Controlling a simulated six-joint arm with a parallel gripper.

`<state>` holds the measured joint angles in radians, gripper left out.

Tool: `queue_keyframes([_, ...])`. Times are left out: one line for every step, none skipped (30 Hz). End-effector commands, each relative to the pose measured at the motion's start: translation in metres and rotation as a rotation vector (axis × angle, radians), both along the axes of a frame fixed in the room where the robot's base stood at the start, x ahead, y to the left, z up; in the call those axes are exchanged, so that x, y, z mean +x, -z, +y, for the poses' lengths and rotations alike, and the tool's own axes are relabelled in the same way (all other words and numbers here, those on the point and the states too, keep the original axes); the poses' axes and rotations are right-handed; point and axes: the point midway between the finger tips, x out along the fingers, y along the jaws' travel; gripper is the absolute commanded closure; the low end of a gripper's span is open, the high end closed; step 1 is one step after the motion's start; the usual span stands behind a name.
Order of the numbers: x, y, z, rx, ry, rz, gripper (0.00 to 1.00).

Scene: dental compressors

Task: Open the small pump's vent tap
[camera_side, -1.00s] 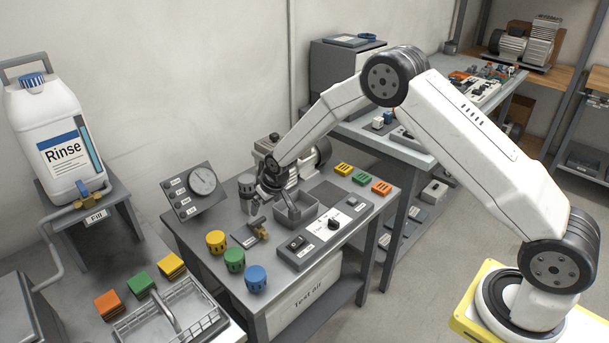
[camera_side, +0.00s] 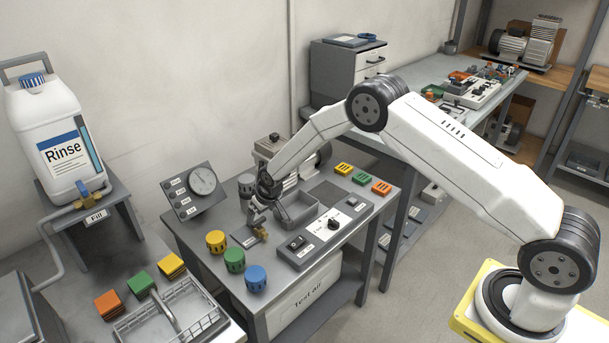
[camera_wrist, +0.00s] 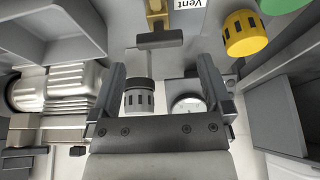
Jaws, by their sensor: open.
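The vent tap (camera_side: 262,234) is a small brass fitting on the bench, beside a label. In the wrist view, its brass body (camera_wrist: 157,14) and dark grey crossbar handle (camera_wrist: 159,40) show at the top, next to a "Vent" label (camera_wrist: 190,12). My gripper (camera_side: 254,217) is just behind and above the tap. In the wrist view, the open, empty jaws (camera_wrist: 161,66) point toward the handle, with a visible gap before it. The small pump (camera_side: 300,163), grey with a ribbed motor, stands behind my wrist and is partly hidden; the motor also shows in the wrist view (camera_wrist: 62,88).
A gauge panel (camera_side: 195,191) stands left of my gripper, with a grey ribbed cap (camera_side: 246,184) close by. Yellow (camera_side: 216,241), green (camera_side: 234,260) and blue (camera_side: 256,278) caps line the front left. A grey tray (camera_side: 298,214) and switch box (camera_side: 312,243) lie right.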

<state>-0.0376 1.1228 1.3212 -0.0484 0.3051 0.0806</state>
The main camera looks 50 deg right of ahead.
Motion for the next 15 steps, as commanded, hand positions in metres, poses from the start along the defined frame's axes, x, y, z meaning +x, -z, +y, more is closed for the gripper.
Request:
queue_keyframes([0.001,0.006,0.000,0.000,0.000,0.002,0.00])
queue_keyframes([0.003,0.009,0.000,0.000,0.000,0.001,0.00])
queue_keyframes([0.004,0.013,0.000,0.000,0.000,0.001,0.00])
queue_keyframes([0.005,0.015,0.000,0.000,0.000,0.002,0.00])
queue_keyframes([0.007,0.017,0.000,0.000,0.000,0.001,0.00])
queue_keyframes([0.008,0.020,0.000,0.000,0.000,0.001,0.00])
queue_keyframes([0.009,0.023,0.000,0.000,0.000,0.001,0.00])
queue_keyframes([0.010,0.024,0.000,0.000,0.000,0.001,0.00])
queue_keyframes([0.011,0.026,0.000,0.000,0.000,0.000,0.00])
queue_keyframes([0.011,0.028,0.000,0.000,0.000,0.001,0.00])
queue_keyframes([0.012,0.030,0.000,0.000,0.000,0.001,0.00])
queue_keyframes([0.012,0.031,0.000,0.000,0.000,0.001,0.00])
queue_keyframes([0.013,0.032,0.000,0.000,0.000,0.000,0.00])
queue_keyframes([0.013,0.033,0.000,0.000,0.000,0.000,0.00])
queue_keyframes([0.014,0.034,0.000,0.000,0.000,0.000,0.00])
